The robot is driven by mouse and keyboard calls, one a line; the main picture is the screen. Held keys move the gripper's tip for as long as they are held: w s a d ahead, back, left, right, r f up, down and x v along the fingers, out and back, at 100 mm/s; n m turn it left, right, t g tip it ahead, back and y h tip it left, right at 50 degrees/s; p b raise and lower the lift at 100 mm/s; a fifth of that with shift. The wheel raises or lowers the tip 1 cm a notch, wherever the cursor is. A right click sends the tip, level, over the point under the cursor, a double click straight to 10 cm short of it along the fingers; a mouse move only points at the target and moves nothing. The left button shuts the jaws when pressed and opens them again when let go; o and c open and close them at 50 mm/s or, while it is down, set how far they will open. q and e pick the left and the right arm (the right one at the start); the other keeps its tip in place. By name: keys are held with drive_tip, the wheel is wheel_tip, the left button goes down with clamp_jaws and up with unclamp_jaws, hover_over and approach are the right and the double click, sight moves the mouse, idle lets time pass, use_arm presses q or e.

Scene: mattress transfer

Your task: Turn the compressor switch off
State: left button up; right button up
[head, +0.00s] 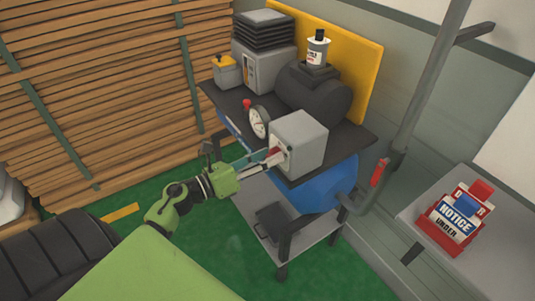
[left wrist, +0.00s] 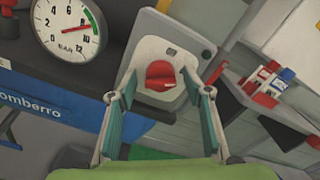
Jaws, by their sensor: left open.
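The compressor has a blue tank (head: 325,189) under a dark top plate, with a grey switch box (head: 302,138) at the front corner. A red switch (left wrist: 160,75) sits on a pale plate on the box's face; it shows only partly in the head view (head: 273,152). My left gripper (head: 268,161) reaches in from the left, in front of this face. In the left wrist view the open fingers (left wrist: 161,86) stand on either side of the red switch. I cannot tell whether they touch it. My right gripper is not in view.
A round pressure gauge (head: 259,122) stands just left of the box, close to my left gripper. A black motor (head: 313,91) is behind. Stacked planks (head: 85,90) are at left. A grey cabinet (head: 490,243) with a red notice box (head: 455,218) is at right.

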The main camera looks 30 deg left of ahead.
use_arm(q)
drive_tip(key=shift+w+d, duration=0.1)
drive_tip(key=shift+w, duration=0.05)
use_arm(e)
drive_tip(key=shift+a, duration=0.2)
use_arm(q)
drive_tip(key=shift+c, duration=0.7)
drive_tip(key=c, duration=1)
